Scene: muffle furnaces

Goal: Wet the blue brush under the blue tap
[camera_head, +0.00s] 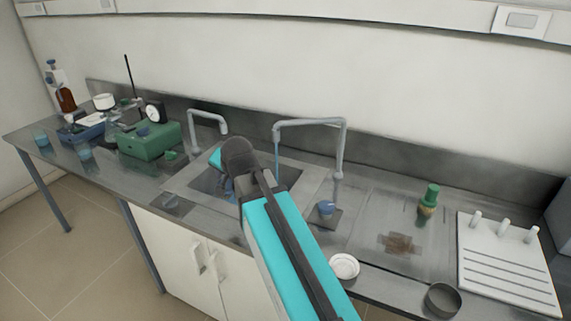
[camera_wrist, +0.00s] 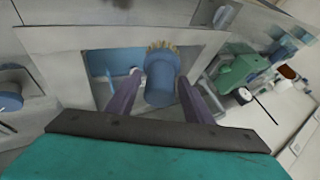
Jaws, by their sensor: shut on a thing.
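My gripper (camera_wrist: 158,88) is shut on the blue brush (camera_wrist: 160,82), with a dark finger on either side of its blue body. Yellowish bristles show at the brush's far end. In the head view my arm reaches over the sink (camera_head: 300,172), and its wrist hides most of the gripper and brush; a bit of blue shows beneath it. The right tap (camera_head: 310,122) is grey, with a thin blue line, like a water stream, hanging from its spout just right of my wrist. The left tap (camera_head: 207,117) is grey too. I cannot tell whether the brush touches the blue line.
A blue knob on a dark square plate (camera_head: 326,212) stands right of the sink. A green brush-like item (camera_head: 429,203), a white pegged rack (camera_head: 507,268), a white dish (camera_head: 344,266) and a dark bowl (camera_head: 442,300) are further right. A green box (camera_head: 150,140) and bottles stand left.

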